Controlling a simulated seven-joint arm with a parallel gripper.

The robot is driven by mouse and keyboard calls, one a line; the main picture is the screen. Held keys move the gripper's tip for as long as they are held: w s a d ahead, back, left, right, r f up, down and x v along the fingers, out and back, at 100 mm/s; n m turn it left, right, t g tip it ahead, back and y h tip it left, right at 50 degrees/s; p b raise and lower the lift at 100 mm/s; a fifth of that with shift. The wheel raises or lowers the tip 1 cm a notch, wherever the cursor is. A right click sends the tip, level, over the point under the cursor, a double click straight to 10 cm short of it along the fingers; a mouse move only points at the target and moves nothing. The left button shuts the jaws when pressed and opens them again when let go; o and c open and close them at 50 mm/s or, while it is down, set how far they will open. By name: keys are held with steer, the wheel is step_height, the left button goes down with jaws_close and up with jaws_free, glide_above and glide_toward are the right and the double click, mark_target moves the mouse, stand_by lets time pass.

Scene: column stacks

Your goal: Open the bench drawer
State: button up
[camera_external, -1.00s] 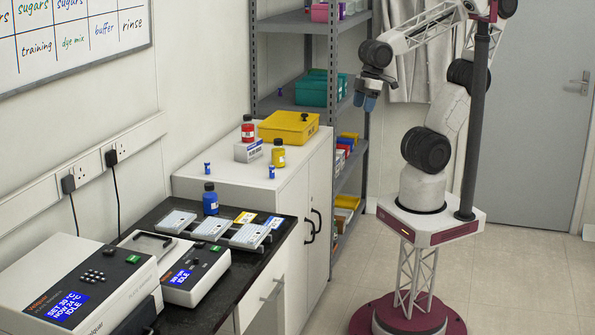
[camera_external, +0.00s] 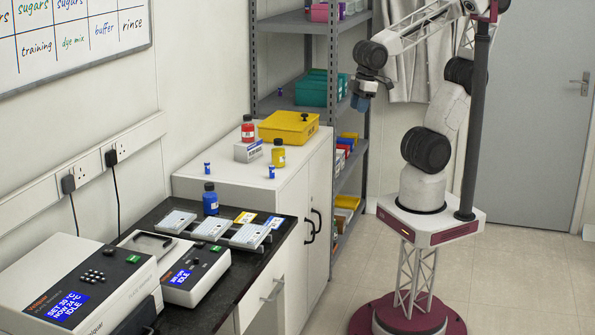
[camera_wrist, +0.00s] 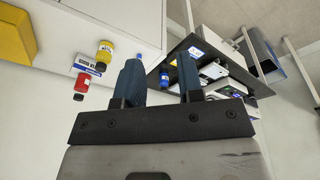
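The bench drawer (camera_external: 248,309) has a white front below the black bench top (camera_external: 196,322), at the bottom of the external view. Its pale bar handle (camera_external: 272,290) shows on the front; the drawer looks shut, though its lower part is cut off by the frame. My gripper (camera_external: 360,103) hangs in the air by the shelf rack, up and to the right of the drawer and well apart from it. In the wrist view, its two blue fingers (camera_wrist: 160,76) stand apart with nothing between them.
A white cabinet (camera_external: 290,222) with dark handles stands between the bench and the shelf rack (camera_external: 364,60). It bears a yellow box (camera_external: 289,127) and bottles. Plates and two instruments (camera_external: 180,270) stand on the bench.

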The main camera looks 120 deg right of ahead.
steer(key=w+a+f+n+h, duration=0.1)
steer(key=w+a+f+h, duration=0.3)
steer(key=w, duration=0.6)
steer(key=w+a+f+n+h, duration=0.1)
steer(key=w+a+f+h, duration=0.15)
steer(key=w+f, duration=0.45)
steer(key=w+a+f+n+h, duration=0.1)
steer(key=w+a+f+h, duration=0.2)
steer(key=w, duration=0.9)
steer(key=n+t, duration=0.6)
steer(key=t, duration=0.3)
glide_toward(278, 290)
steer(key=w+f, duration=0.2)
steer(key=shift+d+r+h, duration=0.3)
steer(key=shift+d+h, duration=0.15)
steer(key=shift+d, duration=0.05)
steer(key=shift+x, duration=3.9)
steer(key=shift+s, duration=0.1)
jaws_close()
